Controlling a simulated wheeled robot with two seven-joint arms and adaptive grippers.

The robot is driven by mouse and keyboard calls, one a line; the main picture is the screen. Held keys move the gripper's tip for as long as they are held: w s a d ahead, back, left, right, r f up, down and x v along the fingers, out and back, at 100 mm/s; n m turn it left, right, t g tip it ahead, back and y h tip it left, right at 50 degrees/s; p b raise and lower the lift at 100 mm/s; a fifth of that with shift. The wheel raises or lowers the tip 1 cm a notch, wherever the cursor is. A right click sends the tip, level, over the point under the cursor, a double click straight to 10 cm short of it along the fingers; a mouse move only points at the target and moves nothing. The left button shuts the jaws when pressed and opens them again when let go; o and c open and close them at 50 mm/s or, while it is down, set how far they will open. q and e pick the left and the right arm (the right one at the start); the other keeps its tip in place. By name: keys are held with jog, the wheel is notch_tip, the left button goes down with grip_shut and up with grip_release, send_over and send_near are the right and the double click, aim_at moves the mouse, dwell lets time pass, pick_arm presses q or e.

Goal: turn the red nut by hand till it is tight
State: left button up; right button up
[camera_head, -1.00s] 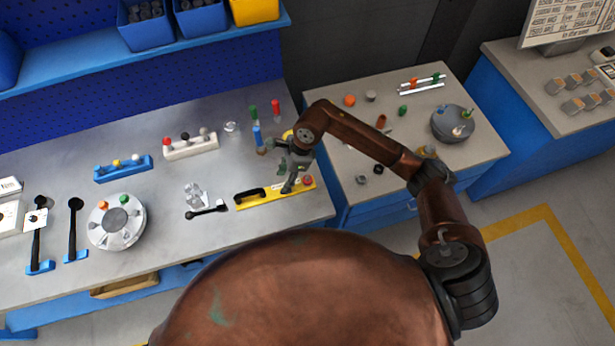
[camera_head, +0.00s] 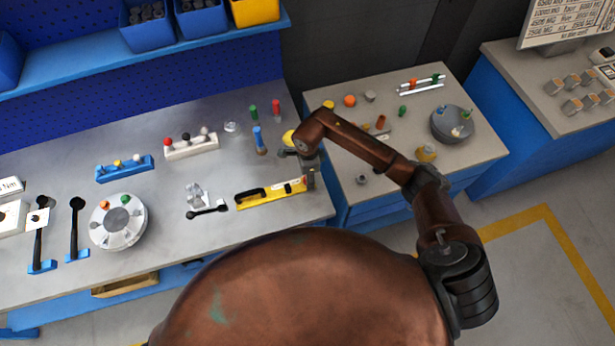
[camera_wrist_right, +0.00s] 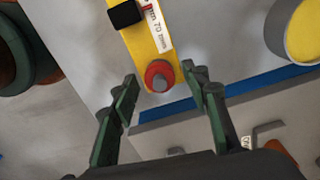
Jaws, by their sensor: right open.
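The red nut (camera_wrist_right: 158,74) sits at the end of a yellow bar (camera_wrist_right: 145,38), around a grey stud, in the right wrist view. The bar also shows in the head view (camera_head: 270,193), flat near the bench's front right corner, with a black handle on it. My right gripper (camera_wrist_right: 160,80) is open, its green-padded fingers on either side of the nut in the picture with a gap to each. How far the fingertips are above the nut I cannot tell. In the head view my right gripper (camera_head: 311,178) hides the nut. My left gripper is not in view.
A yellow-topped round part (camera_head: 290,138) stands close behind my right wrist. Blue, green and red pegs (camera_head: 258,140) stand behind the bar. A black lever (camera_head: 207,211) lies left of it. The bench edge and a gap to the side table (camera_head: 440,180) are just right.

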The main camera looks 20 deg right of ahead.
jog(key=c, duration=1.2)
grip_shut()
jog(key=shift+m, duration=0.4)
jog(key=m, duration=0.8)
jog(key=shift+m+b, duration=0.3)
jog(key=shift+b, duration=0.05)
jog(key=m, duration=0.4)
jog(key=shift+r, duration=0.1)
jog(key=shift+a+m+p, duration=0.1)
jog(key=shift+m+p, duration=0.55)
jog(key=shift+m, duration=1.85)
